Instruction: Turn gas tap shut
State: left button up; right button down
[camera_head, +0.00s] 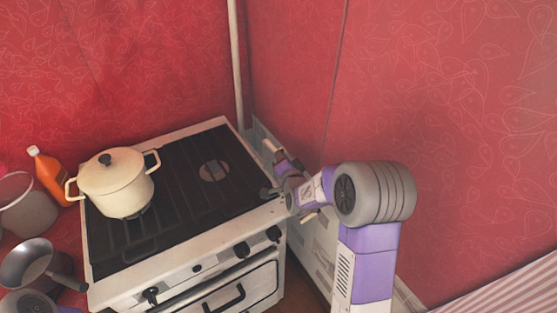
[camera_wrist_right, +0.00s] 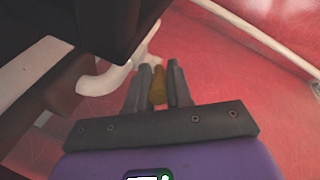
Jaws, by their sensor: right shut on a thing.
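My right gripper (camera_head: 268,193) reaches in from the right to the stove's right side in the head view. In the right wrist view the gripper (camera_wrist_right: 158,82) is shut on a small yellow-brown piece, the gas tap (camera_wrist_right: 157,88), between its two grey fingers. A white curved pipe (camera_wrist_right: 105,78) runs beside the fingertips on the left. The tap is hidden behind the gripper and the stove in the head view. My left gripper is not in view.
A stove (camera_head: 185,252) with front knobs stands against the red wall. A cream lidded pot (camera_head: 115,185) sits on its left burner. Left of it are an orange bottle (camera_head: 47,172) and grey pans (camera_head: 28,262). A pale vertical pipe (camera_head: 235,65) rises behind the stove.

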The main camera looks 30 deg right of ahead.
jog(key=shift+r, duration=0.15)
jog(key=c, duration=1.1)
grip_release()
jog(key=shift+s, duration=0.1)
jog(key=p+v, duration=0.1)
jog(key=v, duration=0.6)
jog(key=shift+s, duration=0.15)
jog(key=shift+a, duration=0.1)
jog(key=shift+c, duration=0.3)
